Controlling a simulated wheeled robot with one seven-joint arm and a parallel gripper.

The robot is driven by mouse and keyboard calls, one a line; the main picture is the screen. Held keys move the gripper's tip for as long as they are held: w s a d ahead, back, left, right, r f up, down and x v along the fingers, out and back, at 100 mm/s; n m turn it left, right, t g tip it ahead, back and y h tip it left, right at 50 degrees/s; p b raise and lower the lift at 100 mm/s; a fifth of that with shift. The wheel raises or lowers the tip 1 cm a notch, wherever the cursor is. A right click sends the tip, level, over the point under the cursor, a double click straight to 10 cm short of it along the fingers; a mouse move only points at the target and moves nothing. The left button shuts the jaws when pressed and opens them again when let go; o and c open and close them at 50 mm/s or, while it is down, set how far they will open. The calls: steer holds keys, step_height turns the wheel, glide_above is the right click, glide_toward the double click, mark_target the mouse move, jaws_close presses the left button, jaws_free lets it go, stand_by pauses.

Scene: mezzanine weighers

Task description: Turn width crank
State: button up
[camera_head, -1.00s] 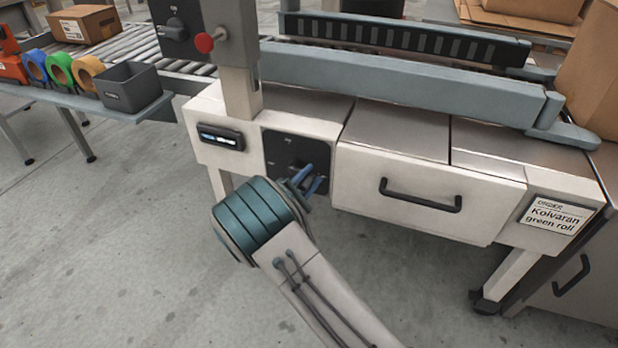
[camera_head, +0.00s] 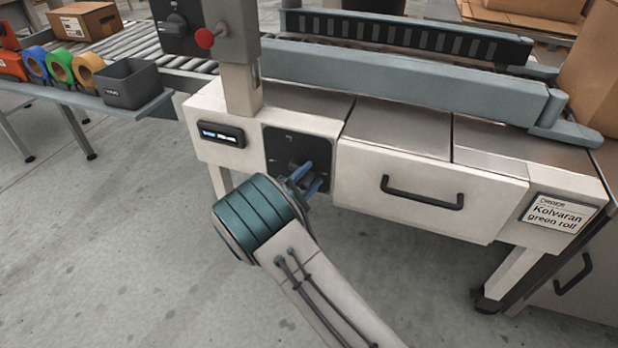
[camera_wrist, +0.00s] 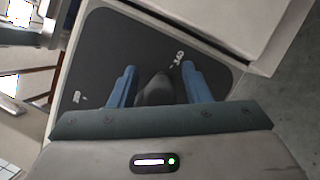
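The width crank is partly seen as a dark rounded knob (camera_wrist: 155,90) on a black panel, between the two blue fingers of my gripper (camera_wrist: 160,88) in the wrist view. The fingers stand on either side of the knob; whether they touch it is unclear. In the head view my gripper (camera_head: 308,180) is in front of the black panel (camera_head: 285,143) on the pale machine front, and my wrist hides the lower part of that panel. The crank is mostly hidden there.
A small display (camera_head: 221,135) is left of the panel. A drawer with a black handle (camera_head: 422,193) is to its right. A post with a red button (camera_head: 205,38) rises above. A grey bin (camera_head: 132,86) and tape rolls sit on a side shelf at left.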

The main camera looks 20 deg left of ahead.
steer(key=p+v, duration=0.3)
steer(key=v, duration=1.1)
steer(key=shift+w+p, duration=0.15)
steer(key=shift+p, duration=0.15)
